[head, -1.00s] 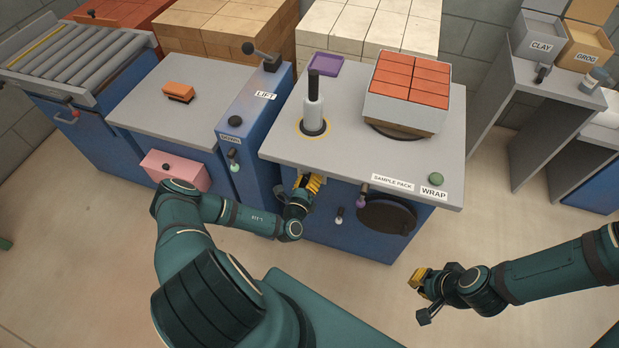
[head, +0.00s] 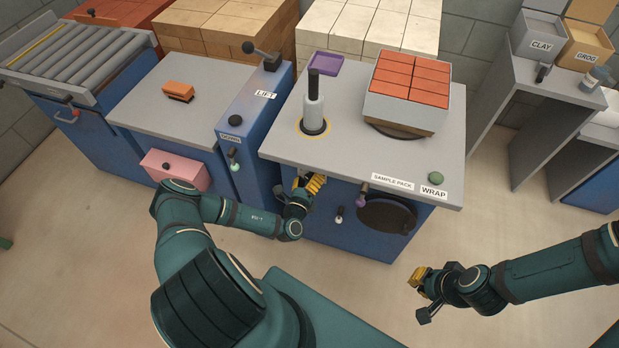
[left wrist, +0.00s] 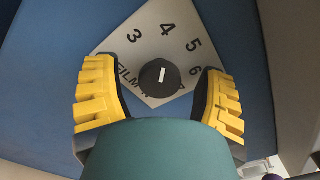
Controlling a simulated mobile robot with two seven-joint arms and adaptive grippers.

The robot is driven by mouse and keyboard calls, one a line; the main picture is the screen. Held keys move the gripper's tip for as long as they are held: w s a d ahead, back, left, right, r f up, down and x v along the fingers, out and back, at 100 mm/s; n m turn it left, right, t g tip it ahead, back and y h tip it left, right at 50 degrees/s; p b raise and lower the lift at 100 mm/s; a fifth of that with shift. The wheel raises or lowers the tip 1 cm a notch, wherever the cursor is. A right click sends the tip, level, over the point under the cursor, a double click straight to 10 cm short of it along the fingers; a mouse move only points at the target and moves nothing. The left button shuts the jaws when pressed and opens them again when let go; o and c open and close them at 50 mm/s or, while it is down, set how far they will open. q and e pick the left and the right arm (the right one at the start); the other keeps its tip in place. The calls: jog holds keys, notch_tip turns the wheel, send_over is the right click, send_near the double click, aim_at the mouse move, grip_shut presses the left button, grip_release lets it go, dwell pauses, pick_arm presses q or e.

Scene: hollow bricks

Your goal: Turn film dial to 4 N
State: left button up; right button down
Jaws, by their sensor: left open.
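The film dial is a round black knob (left wrist: 153,84) with a white pointer line, on a pale plate (left wrist: 146,42) marked FILM, 3, 4, 5 and 6, in the left wrist view. Its pointer is directed up and slightly right, at about the 4. Part of the lettering is hidden behind the knob and my gripper. My left gripper (left wrist: 155,67) is open, with one yellow finger on each side of the knob and visible gaps between. In the head view my left gripper (head: 313,185) is at the blue cabinet front, hiding the dial. My right gripper (head: 418,279) hangs over the floor, away from the cabinet.
The wrapping table (head: 350,150) above my left gripper holds a stack of red bricks (head: 410,78) and a film post (head: 314,110). A purple-tipped lever (head: 362,198), a white-tipped lever (head: 339,217) and a dark round disc (head: 387,215) are right of the gripper.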

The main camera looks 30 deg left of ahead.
pick_arm(q)
jog(key=v, duration=1.2)
